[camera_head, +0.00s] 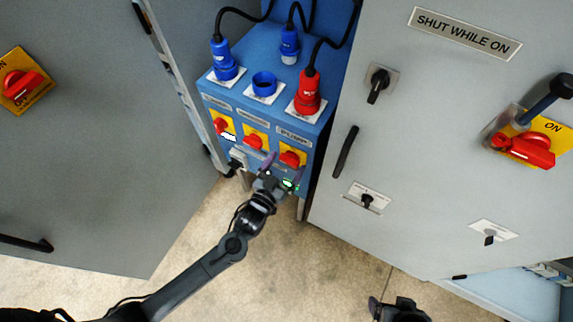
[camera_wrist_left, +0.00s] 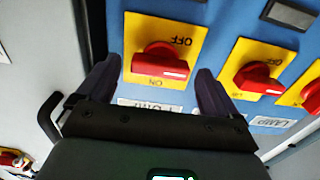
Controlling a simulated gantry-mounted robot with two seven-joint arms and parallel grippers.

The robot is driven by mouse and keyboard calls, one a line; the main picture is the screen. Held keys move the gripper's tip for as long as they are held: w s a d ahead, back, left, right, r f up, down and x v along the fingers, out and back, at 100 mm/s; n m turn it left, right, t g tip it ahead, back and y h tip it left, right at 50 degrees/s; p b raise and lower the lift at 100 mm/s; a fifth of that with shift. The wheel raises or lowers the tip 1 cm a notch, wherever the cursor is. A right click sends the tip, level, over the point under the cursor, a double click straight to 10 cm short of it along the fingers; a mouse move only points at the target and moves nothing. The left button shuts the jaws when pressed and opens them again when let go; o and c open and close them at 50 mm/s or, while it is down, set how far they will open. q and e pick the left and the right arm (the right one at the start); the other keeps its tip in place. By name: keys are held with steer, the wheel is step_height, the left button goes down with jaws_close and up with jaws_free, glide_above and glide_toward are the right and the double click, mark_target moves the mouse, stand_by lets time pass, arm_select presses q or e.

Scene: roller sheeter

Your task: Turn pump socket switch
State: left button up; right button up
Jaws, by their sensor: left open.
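The pump socket switch is a red rotary knob on a yellow plate (camera_head: 292,158), rightmost of three on the blue box's front. In the left wrist view the knob (camera_wrist_left: 160,62) lies nearly crosswise, its white mark at the right end. OFF and ON show upside down on its plate. My left gripper (camera_head: 282,171) is open just in front of this switch, its fingers either side of the plate in the left wrist view (camera_wrist_left: 156,75). I cannot tell whether they touch anything. My right gripper (camera_head: 398,310) is partly cut off at the bottom edge; its jaws are unclear.
Two similar red switches (camera_head: 253,142) (camera_head: 220,126) sit left of it. Blue plugs (camera_head: 222,62) and a red plug (camera_head: 307,95) with black cables are above. Grey cabinet doors (camera_head: 90,150) (camera_head: 440,150) flank the box. The floor (camera_head: 250,270) in front is clear.

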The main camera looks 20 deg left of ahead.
arm_select(q)
steer(key=shift+w+d, duration=0.1)
steer(key=shift+w, duration=0.35)
